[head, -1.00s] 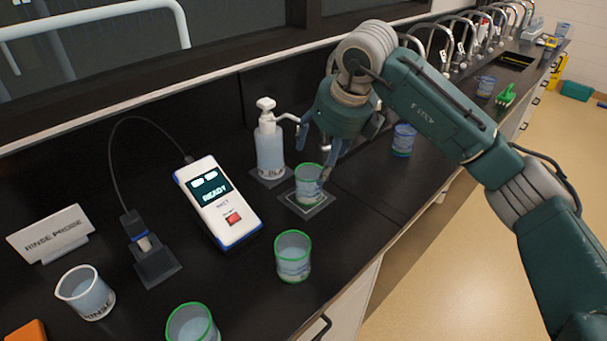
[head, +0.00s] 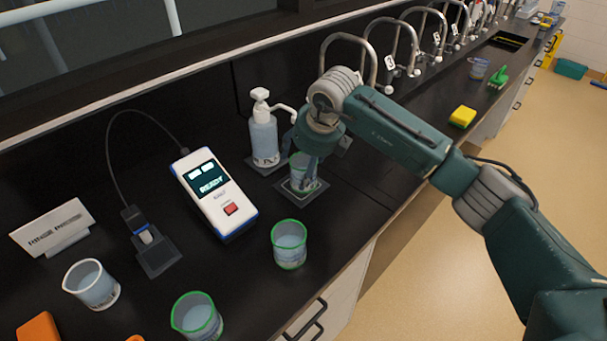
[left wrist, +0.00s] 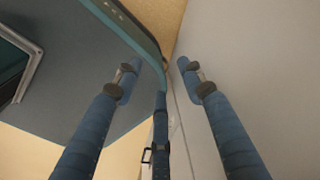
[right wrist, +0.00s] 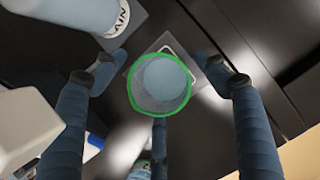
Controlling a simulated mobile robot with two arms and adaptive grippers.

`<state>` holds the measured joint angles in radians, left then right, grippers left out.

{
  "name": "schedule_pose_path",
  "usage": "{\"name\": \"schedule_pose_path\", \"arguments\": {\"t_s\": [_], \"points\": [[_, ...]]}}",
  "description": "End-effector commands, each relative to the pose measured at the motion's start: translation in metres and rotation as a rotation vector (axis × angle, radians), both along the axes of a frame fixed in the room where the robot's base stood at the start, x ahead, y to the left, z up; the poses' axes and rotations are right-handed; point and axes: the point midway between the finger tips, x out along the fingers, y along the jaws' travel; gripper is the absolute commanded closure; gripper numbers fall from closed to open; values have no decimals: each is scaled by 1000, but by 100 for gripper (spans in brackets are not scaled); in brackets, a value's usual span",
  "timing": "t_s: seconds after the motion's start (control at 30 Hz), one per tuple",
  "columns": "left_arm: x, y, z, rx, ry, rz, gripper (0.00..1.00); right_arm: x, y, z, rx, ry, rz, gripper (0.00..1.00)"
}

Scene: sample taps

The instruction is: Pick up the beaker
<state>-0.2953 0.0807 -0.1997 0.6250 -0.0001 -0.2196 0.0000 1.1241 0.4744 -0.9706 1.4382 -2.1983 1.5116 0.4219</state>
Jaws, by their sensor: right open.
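A beaker with a green rim (head: 304,183) and pale liquid stands upright on a dark square pad with a light outline (head: 284,192). My right gripper (head: 306,160) is over it, pointing down, and partly hides it. In the right wrist view the beaker (right wrist: 160,84) shows between the open fingers of the right gripper (right wrist: 162,62), with no clear grip on it. My left gripper (left wrist: 159,66) is open and empty in the left wrist view, beside a pale surface. Two more green-rimmed beakers stand nearer the front, one by the edge (head: 289,246) and one farther left (head: 197,318).
A pump bottle (head: 264,138) stands close behind the pad. A white meter reading READY (head: 214,195) lies to its left. A white-rimmed beaker (head: 92,285) and a sign (head: 52,228) are farther left. Taps (head: 395,50) line the back; a yellow sponge (head: 462,117) lies right.

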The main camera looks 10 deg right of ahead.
Motion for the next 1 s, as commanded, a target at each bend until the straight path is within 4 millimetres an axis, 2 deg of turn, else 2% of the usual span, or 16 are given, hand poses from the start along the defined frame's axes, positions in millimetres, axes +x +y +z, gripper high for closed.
{"name": "schedule_pose_path", "arguments": {"t_s": [0.23,0.5,0.53,1.0], "points": [[-1,0,0,0,2,0,60,1,0,-2,0,-1,0,30],[-7,0,-1,1,10,-1,60,1,0,-1,0,-1,0,83],[-7,0,-1,1,10,-1,60,1,0,-1,2,-2,0,87],[-8,0,-4,1,12,-1,60,1,0,5,1,-3,0,87]]}}
